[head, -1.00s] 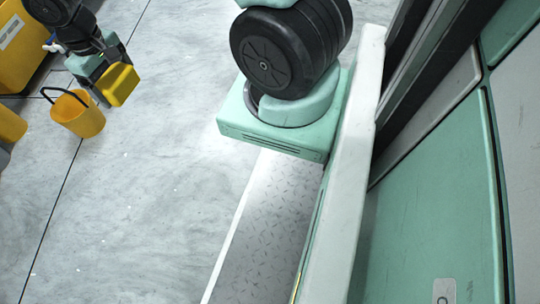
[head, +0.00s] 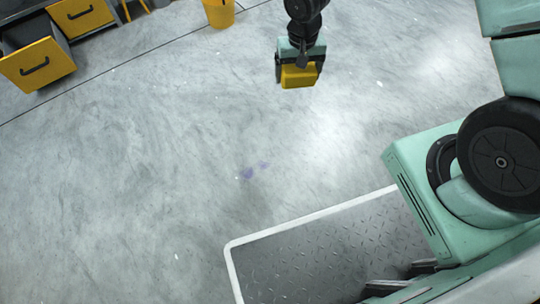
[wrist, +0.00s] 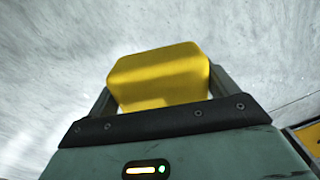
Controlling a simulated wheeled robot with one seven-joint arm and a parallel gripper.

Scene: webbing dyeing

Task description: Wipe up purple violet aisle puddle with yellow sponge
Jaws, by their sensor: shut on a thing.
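The yellow sponge (head: 299,76) is held in my gripper (head: 299,68), which is shut on it, at the top of the head view above the grey floor. The sponge also fills the middle of the wrist view (wrist: 160,77), between the two fingers. The purple violet puddle (head: 247,173) is a small faint stain on the floor near the middle of the head view, with a fainter spot (head: 264,164) beside it. My gripper is apart from the puddle, above and to its right in the picture. The puddle does not show in the wrist view.
A yellow bucket (head: 219,12) stands at the top edge. An open yellow drawer (head: 38,64) juts out at the upper left, below another yellow drawer front (head: 80,14). The floor between the sponge and the puddle is clear.

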